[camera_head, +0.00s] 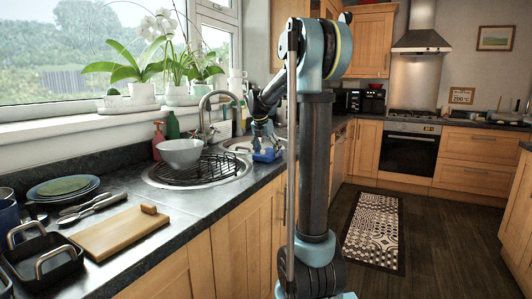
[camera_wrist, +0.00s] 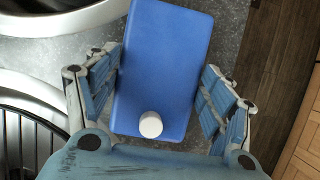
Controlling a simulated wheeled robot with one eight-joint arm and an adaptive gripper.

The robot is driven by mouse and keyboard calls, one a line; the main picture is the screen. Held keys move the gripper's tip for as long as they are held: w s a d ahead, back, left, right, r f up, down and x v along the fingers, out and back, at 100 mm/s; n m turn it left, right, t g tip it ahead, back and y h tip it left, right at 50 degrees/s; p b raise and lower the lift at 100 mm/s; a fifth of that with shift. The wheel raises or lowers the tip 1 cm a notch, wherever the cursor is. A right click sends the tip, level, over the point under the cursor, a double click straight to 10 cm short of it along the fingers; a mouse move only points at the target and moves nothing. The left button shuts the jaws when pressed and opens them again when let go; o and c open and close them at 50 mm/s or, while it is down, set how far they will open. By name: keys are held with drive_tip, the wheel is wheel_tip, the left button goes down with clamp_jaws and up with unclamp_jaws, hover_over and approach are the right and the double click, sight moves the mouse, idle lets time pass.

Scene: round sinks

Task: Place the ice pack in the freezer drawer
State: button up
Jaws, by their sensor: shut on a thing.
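The ice pack (camera_wrist: 163,55) is a flat blue block with a round white cap, between the fingers of my gripper (camera_wrist: 160,95) in the wrist view. The gripper is shut on it, with one finger at each side. In the head view my gripper (camera_head: 263,143) points down over the counter beside the sinks, with the blue ice pack (camera_head: 265,156) at its tip. I cannot tell whether the pack touches the counter. I cannot pick out a freezer drawer in either view.
A round sink (camera_head: 236,172) with a black rack and a grey bowl (camera_head: 180,153) is left of the gripper. A cutting board (camera_head: 118,230) and black tray (camera_head: 42,262) lie nearer on the counter. Open floor (camera_head: 430,220) with a patterned rug (camera_head: 373,232) is on the right.

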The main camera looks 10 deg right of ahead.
drive_tip(key=o, duration=1.5)
drive_tip(key=v, duration=1.2)
drive_tip(key=shift+w+r, duration=0.1)
